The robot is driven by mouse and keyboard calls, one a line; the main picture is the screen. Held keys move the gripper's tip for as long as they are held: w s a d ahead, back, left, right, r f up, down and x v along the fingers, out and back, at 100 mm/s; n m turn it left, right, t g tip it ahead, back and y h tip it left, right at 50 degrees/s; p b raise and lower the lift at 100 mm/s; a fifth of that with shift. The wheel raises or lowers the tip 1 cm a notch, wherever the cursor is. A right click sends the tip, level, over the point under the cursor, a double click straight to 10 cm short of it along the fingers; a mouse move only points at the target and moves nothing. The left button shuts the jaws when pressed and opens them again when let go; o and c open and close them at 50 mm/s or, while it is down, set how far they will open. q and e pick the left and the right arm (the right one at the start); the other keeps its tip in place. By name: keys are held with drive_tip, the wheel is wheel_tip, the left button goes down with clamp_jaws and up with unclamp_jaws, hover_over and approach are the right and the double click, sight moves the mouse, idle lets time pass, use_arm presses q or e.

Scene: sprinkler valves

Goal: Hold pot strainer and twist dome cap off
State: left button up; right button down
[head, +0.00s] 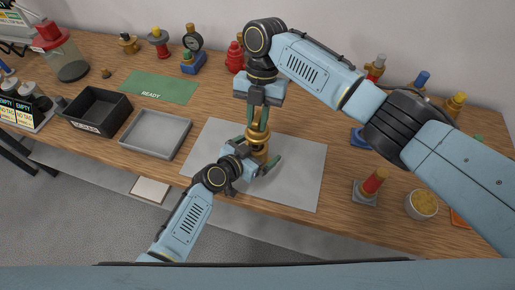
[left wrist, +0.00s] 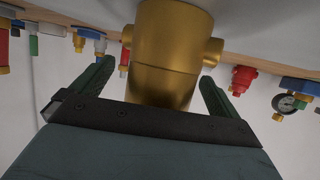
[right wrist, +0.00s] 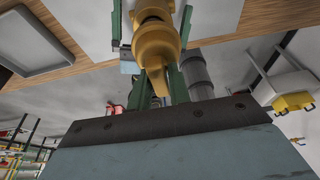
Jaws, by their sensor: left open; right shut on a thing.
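The brass pot strainer (head: 258,142) stands upright over the grey mat, partly hidden by my grippers. My right gripper (head: 258,122) comes from above and is shut on its top part. In the right wrist view, a tapered brass piece (right wrist: 155,60) sits between the green fingers; I cannot clearly tell where the dome cap ends. My left gripper (head: 264,163) is open low at the strainer. In the left wrist view, the brass body (left wrist: 168,60), with a stub on each side, stands between and beyond the spread fingers, with gaps on both sides.
The grey mat (head: 300,180) is otherwise clear. To its left are an empty grey tray (head: 157,135), a black bin (head: 97,108) and a green READY mat (head: 158,87). A red-topped valve (head: 371,185) and a bowl (head: 421,205) stand at right. Several valves line the back.

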use_arm(q)
drive_tip(key=v, duration=1.2)
drive_tip(key=shift+s, duration=0.1)
